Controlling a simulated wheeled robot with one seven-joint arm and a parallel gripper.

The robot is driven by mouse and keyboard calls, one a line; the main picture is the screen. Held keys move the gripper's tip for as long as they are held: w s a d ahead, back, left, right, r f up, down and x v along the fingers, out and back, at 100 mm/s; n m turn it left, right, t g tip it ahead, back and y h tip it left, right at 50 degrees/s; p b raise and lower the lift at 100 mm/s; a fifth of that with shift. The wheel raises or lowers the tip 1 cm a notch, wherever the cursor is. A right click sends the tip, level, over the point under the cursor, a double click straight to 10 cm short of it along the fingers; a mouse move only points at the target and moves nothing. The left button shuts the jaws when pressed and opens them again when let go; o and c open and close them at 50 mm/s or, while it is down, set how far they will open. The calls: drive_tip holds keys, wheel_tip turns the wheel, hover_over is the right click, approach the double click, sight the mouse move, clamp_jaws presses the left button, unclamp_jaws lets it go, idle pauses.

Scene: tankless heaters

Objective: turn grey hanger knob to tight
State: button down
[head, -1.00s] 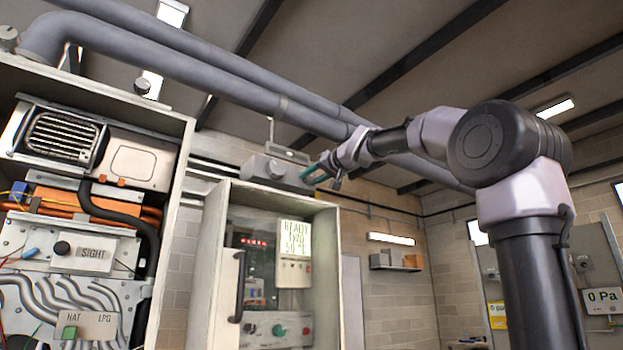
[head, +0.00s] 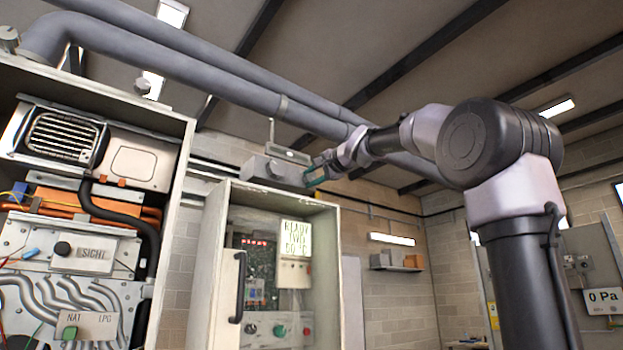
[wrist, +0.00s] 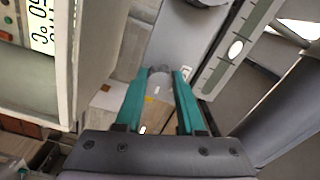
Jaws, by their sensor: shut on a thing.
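The grey hanger knob (wrist: 160,71) is a small round grey piece between my fingertips in the wrist view, at the end of a grey box (wrist: 183,42). My gripper (wrist: 161,78) has teal fingers shut on this knob. In the head view my gripper (head: 311,176) is at the right end of the grey box (head: 262,172), above the open cabinet. The knob is too small and covered there to make out. I cannot read its turn angle or any tight mark.
The open white cabinet (head: 216,270) stands just below the box. Large grey pipes (head: 225,90) run under the ceiling, close above my arm. A heater cabinet (head: 183,150) fills the left.

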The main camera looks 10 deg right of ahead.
drive_tip(key=m, duration=0.4)
drive_tip(key=shift+m, duration=0.4)
idle(0.4)
drive_tip(key=c, duration=0.5)
unclamp_jaws()
drive_tip(key=shift+s, duration=0.1)
drive_tip(key=v, duration=1)
drive_tip(key=shift+s+d, duration=0.2)
drive_tip(key=shift+s, duration=0.05)
drive_tip(key=shift+f, duration=0.1)
